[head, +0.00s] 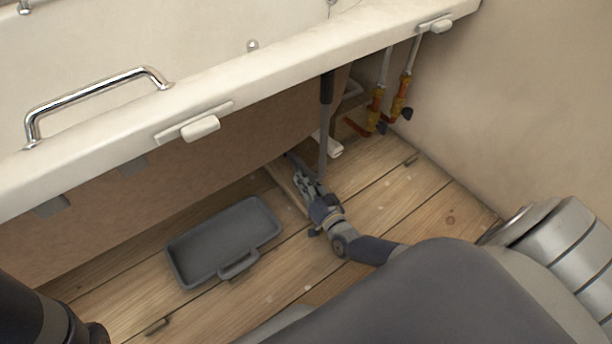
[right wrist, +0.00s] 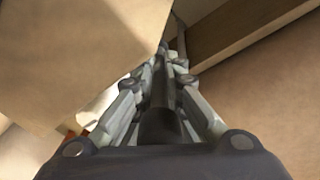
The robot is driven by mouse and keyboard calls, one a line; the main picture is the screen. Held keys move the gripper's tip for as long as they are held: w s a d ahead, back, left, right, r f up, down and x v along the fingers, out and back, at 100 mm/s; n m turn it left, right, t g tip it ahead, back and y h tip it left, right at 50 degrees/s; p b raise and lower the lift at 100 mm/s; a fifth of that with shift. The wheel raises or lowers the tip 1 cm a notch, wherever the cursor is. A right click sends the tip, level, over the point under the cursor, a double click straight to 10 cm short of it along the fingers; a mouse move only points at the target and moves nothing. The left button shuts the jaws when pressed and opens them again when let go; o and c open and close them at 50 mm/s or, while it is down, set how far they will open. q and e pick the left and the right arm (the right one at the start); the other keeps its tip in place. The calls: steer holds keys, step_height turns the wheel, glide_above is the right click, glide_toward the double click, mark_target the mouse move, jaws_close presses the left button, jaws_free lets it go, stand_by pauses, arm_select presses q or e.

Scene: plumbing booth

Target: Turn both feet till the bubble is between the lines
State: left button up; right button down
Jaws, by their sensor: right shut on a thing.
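A bathtub (head: 110,125) stands along the back, its white rim overhanging the floor. A grey upright leg (head: 325,130) with a dark upper sleeve comes down under the rim. My right gripper (head: 300,178) is low by the tub's underside, just left of that leg's lower end. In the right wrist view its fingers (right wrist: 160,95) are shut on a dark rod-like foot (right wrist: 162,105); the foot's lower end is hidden. I cannot make out a bubble or its lines in either view. The other foot is not clearly seen. My left gripper's fingers are not in view.
A grey tray with a handle (head: 177,262) lies on the plank floor left of my right arm. Pipes with orange-red valves (head: 377,110) stand at the back right by the wall (head: 540,110). A brown panel (head: 200,165) closes the tub's front. Floor right of my gripper is clear.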

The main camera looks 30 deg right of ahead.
steer(key=shift+a+r+m+h+p, duration=0.2)
steer(key=shift+m+h+p, duration=0.3)
steer(key=shift+h, duration=0.4)
steer(key=shift+a+f+m+g+h, duration=0.15)
steer(key=shift+m+g+h, duration=0.15)
steer(key=shift+m+h, duration=0.5)
steer(key=shift+h, duration=0.3)
steer(key=c, duration=1.6)
jaws_free()
steer(key=shift+c, duration=0.2)
steer(key=shift+n, duration=0.3)
